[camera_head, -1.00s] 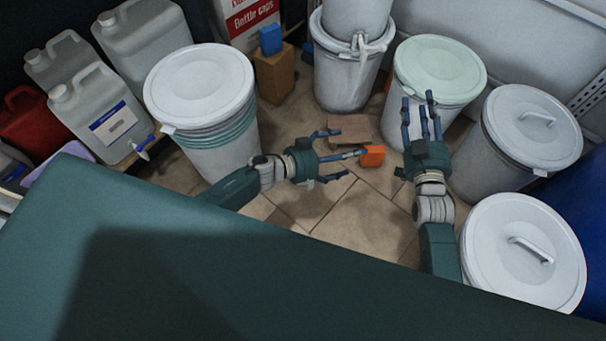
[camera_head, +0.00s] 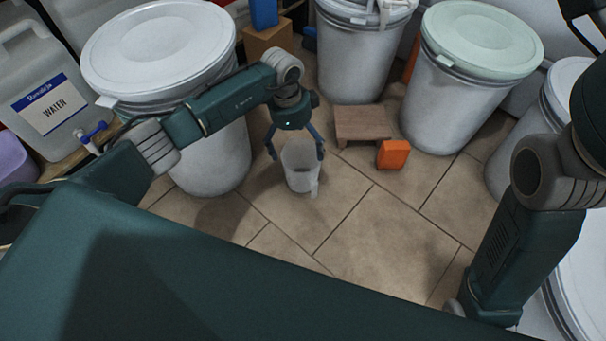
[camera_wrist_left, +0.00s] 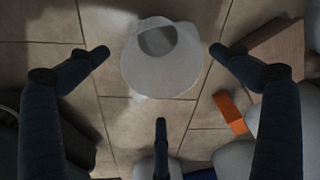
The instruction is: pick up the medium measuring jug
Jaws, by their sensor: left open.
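A translucent whitish measuring jug (camera_head: 301,166) stands upright on the tiled floor, left of the middle in the head view. My left gripper (camera_head: 296,150) points down over it with its fingers spread on either side. In the left wrist view the jug (camera_wrist_left: 162,70) lies between the open fingers of my left gripper (camera_wrist_left: 158,75), with gaps to the fingertips. No finger clearly touches it. The jug's size marks cannot be read. My right arm shows at the right of the head view, but its gripper is out of sight.
A small wooden stool (camera_head: 362,123) and an orange block (camera_head: 393,154) stand right of the jug. A large white lidded drum (camera_head: 205,150) is close on the left, and a green-lidded drum (camera_head: 455,105) is behind right. Floor in front is clear.

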